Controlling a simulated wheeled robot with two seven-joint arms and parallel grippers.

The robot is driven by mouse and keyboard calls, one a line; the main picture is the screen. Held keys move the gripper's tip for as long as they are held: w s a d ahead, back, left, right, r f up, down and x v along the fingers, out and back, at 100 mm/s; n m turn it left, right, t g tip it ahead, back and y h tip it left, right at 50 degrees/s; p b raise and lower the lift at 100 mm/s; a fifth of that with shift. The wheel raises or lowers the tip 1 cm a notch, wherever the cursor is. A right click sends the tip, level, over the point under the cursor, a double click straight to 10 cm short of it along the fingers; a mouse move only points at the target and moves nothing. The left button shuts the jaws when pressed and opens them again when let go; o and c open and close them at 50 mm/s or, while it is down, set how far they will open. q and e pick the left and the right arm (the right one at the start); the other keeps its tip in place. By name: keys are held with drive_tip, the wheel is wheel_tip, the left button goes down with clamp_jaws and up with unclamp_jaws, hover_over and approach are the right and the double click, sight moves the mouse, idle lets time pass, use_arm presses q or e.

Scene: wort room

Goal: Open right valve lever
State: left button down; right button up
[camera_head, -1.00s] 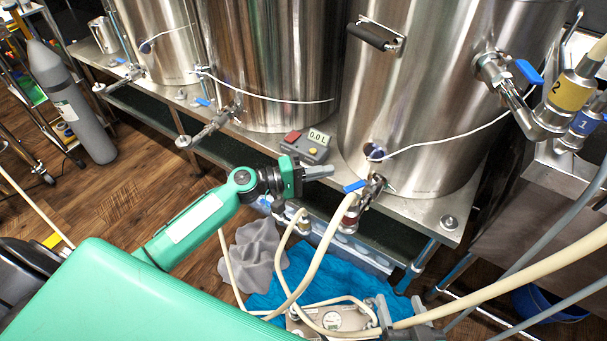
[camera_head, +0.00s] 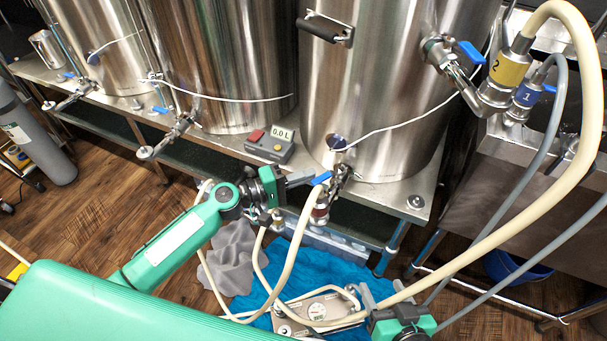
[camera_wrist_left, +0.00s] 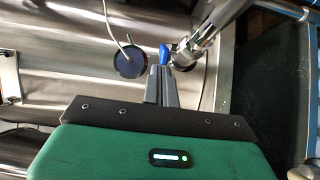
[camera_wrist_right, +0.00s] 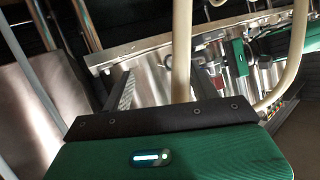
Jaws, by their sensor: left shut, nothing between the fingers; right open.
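The lower valve (camera_head: 338,182) on the right-hand kettle has a blue lever (camera_head: 321,178). My left gripper (camera_head: 312,177) is shut and empty, its tips right beside this lever. In the left wrist view the blue lever (camera_wrist_left: 164,53) stands just beyond the shut fingertips (camera_wrist_left: 162,72); I cannot tell whether they touch. Higher on the same kettle, another valve (camera_head: 455,68) has a blue lever (camera_head: 470,52). My right gripper (camera_head: 393,302) is open, low at the front. In the right wrist view a beige hose (camera_wrist_right: 182,50) passes between its fingers, apparently ungripped.
A grey box (camera_head: 270,146) reading 0.0 L sits on the steel shelf left of the lower valve. A pump with a gauge (camera_head: 318,309) and a blue cloth (camera_head: 345,265) lie below. Wood floor shows at left.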

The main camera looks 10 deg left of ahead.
sight(314, 186)
use_arm(q)
drive_tip(key=shift+s+d+t+p, duration=0.15)
drive_tip(key=shift+s+t+p, duration=0.05)
drive_tip(key=shift+t+p, duration=0.1)
use_arm(e)
drive_tip(key=shift+d+g, duration=0.5)
drive_tip(key=shift+d, duration=0.1)
use_arm(q)
drive_tip(key=shift+n+y, duration=0.3)
use_arm(e)
drive_tip(key=shift+d+h, duration=0.1)
drive_tip(key=shift+h, duration=0.2)
